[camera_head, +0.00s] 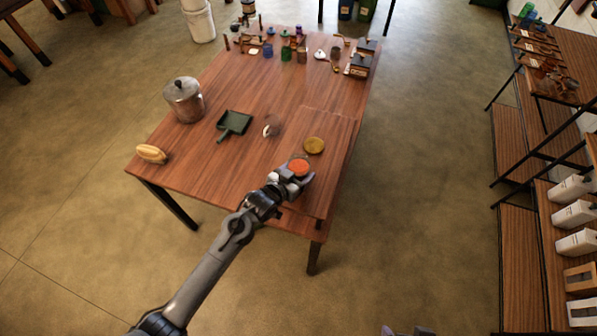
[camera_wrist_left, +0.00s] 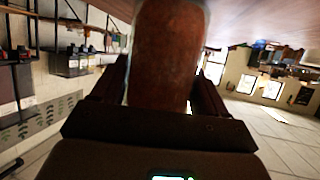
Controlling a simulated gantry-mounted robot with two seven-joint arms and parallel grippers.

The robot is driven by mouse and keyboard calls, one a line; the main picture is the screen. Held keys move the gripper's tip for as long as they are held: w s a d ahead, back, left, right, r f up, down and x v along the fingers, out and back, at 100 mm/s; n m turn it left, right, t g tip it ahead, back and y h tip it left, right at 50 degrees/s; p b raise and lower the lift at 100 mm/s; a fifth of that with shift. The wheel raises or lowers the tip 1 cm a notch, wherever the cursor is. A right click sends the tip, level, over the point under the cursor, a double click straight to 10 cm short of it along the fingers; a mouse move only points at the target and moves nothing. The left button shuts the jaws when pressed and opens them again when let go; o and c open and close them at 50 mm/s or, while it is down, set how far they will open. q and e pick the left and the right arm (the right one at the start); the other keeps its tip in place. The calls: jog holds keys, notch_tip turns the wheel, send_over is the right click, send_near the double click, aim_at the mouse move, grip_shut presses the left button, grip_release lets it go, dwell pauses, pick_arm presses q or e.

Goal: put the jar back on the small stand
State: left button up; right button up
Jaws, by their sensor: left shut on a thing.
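The jar (camera_head: 299,167) shows an orange-red top in the head view, near the front right of the wooden table. My left gripper (camera_head: 294,177) is shut on it. In the left wrist view the jar (camera_wrist_left: 168,55) is a reddish-brown cylinder between the two fingers; its far end is cut off by the frame. A round, flat, yellowish disc (camera_head: 314,145), which looks like the small stand, lies just beyond the jar and slightly right, with nothing on it. A grey-purple part at the bottom edge (camera_head: 408,331) seems to be my right gripper, mostly cut off.
A clear glass-like item (camera_head: 270,127) stands left of the disc. A green dustpan (camera_head: 234,123), a lidded metal pot (camera_head: 184,100) and a yellow item (camera_head: 151,153) are farther left. Small tools and bottles crowd the table's far end. The table's right edge is close to the disc.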

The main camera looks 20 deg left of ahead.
pick_arm(q)
jog(key=o, duration=1.6)
jog(key=shift+f, duration=0.15)
jog(key=shift+r, duration=0.2)
jog(key=v, duration=1.2)
jog(key=s+f+g+y, duration=0.1)
jog(key=s+g, duration=0.2)
jog(key=s, duration=0.4)
jog(key=s+a+f+g+y, duration=0.1)
jog(key=s+g, duration=0.2)
jog(key=s, duration=0.4)
jog(key=s+f+g, duration=0.1)
jog(key=s+g, duration=0.2)
jog(key=s, duration=0.5)
jog(key=shift+a+n+g+y+b, duration=0.3)
jog(key=shift+a+y+b, duration=0.05)
jog(key=shift+y, duration=0.05)
